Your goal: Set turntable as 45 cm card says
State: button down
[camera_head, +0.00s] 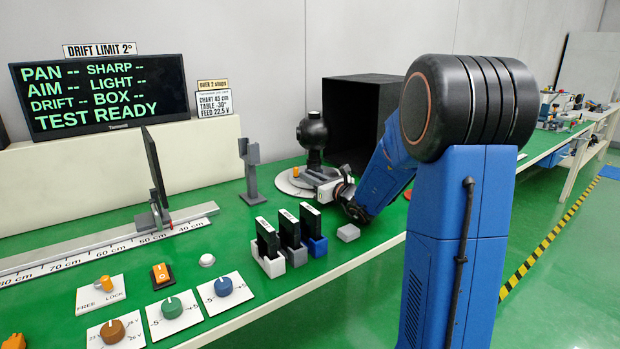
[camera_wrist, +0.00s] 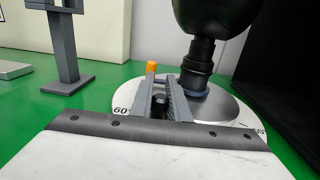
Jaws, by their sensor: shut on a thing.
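The white round turntable (camera_head: 287,184) stands on the green bench and carries a black gimbal camera (camera_head: 314,131). The wrist view shows the turntable (camera_wrist: 232,112) with a "60" mark on its left rim and a partly hidden mark at right. An orange-topped peg (camera_wrist: 151,68) stands at its near edge; it also shows in the head view (camera_head: 296,172). My gripper (camera_wrist: 162,82) is shut on the peg, though the contact is partly hidden. The card (camera_head: 214,104) reads "CHART 45 cm, TABLE -30°, FEED 22.5 V". The turntable's pointer reading cannot be made out.
A black box (camera_head: 362,112) stands behind the turntable and a grey post (camera_head: 249,170) to its left. Three black modules in holders (camera_head: 287,240) stand in front. The screen (camera_head: 100,95) shows "TEST READY" with blank readings. A chart panel (camera_head: 155,170) stands on the rail at left.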

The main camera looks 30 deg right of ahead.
jog(key=c, duration=1.7)
grip_release()
jog(key=v, duration=1.7)
jog(key=shift+s+d, duration=0.1)
jog(key=shift+s, duration=0.05)
jog(key=shift+s, duration=0.1)
